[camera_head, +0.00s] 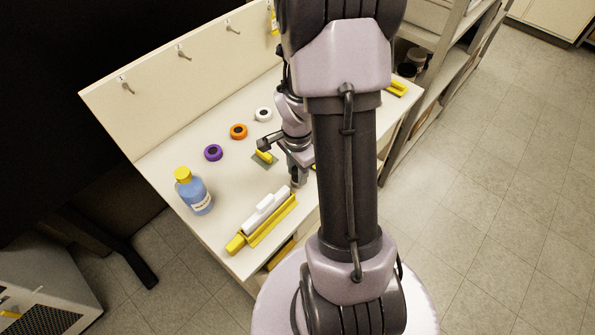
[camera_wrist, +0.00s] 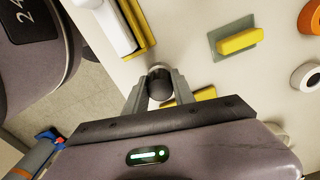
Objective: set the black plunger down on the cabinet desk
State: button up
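The black plunger (camera_wrist: 159,88) is a short dark cylinder with a lighter grey end, seen between the fingers in the wrist view. My gripper (camera_wrist: 160,90) is closed on it, one finger against each side. In the head view my gripper (camera_head: 299,176) is over the front part of the white cabinet desk (camera_head: 228,170). My arm hides part of the desk there. I cannot tell whether the plunger's lower end touches the desk.
A white and yellow tool (camera_head: 262,222) lies near the front left edge. A blue bottle (camera_head: 196,194), purple (camera_head: 213,152), orange (camera_head: 238,131) and white (camera_head: 263,114) rolls stand left and behind. A yellow block (camera_wrist: 240,41) sits on a grey-green pad. Bare desk lies between the bottle and the pad.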

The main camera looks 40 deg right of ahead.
jog(key=o, duration=0.4)
notch_tip(320, 180, up, 12)
jog(key=p, duration=0.5)
jog(key=w+a+r+n+t, duration=0.1)
jog(key=a+r+n+t, duration=0.1)
jog(key=a+r+n, duration=0.5)
jog(key=s+a+r+n+t, duration=0.1)
jog(key=s+a+r+n, duration=0.1)
jog(key=a, duration=0.3)
jog(key=s+a+r+n+t+y, duration=0.1)
jog(key=s+a+r+n, duration=0.2)
jog(key=a+r, duration=0.2)
jog(key=s+a+r+n+t+y+b, duration=0.1)
jog(key=s+a+r+n, duration=0.2)
jog(key=a, duration=0.3)
jog(key=shift+s+a+r+t, duration=0.15)
jog(key=shift+a+r+t, duration=0.05)
jog(key=shift+r+t, duration=0.2)
